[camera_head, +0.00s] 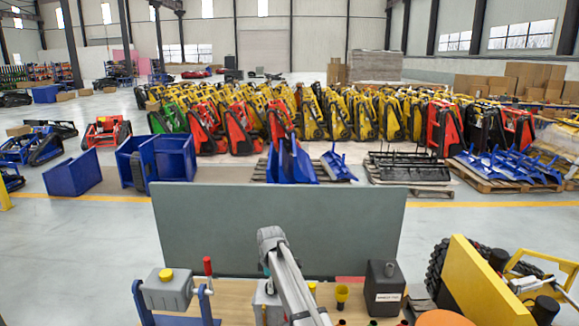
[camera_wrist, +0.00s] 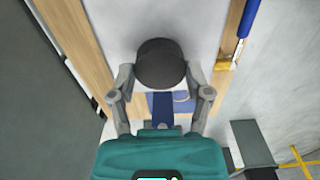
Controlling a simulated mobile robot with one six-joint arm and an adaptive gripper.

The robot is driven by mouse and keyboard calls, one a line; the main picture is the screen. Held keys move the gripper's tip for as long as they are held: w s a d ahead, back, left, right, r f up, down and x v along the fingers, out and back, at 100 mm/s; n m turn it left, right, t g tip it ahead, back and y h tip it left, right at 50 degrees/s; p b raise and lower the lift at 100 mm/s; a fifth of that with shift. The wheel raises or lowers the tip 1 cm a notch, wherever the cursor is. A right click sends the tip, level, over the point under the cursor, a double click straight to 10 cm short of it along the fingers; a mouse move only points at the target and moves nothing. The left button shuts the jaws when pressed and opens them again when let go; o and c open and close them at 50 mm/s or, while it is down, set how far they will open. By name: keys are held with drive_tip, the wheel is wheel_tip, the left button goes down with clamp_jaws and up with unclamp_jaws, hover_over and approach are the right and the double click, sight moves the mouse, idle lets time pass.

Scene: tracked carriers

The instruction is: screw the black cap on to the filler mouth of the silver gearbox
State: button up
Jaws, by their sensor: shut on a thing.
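The black cap (camera_wrist: 160,63) is round and dark, held between the two fingers of my gripper (camera_wrist: 160,78) in the wrist view. The fingers are shut on its sides. A pale grey surface (camera_wrist: 112,30) lies behind the cap; it looks like the silver gearbox top. The cap hides whatever is under it, so I cannot see the filler mouth or tell whether cap and mouth touch. In the head view, a silver-grey box (camera_head: 266,305), likely the gearbox, stands on the bench, partly hidden by my arm.
On the wooden bench (camera_head: 236,288), a grey tank with a yellow cap (camera_head: 168,290) stands left in a blue frame. A grey panel (camera_head: 280,225) rises behind the bench.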

drive_tip(key=o, duration=1.1)
drive_tip(key=shift+c, duration=0.2)
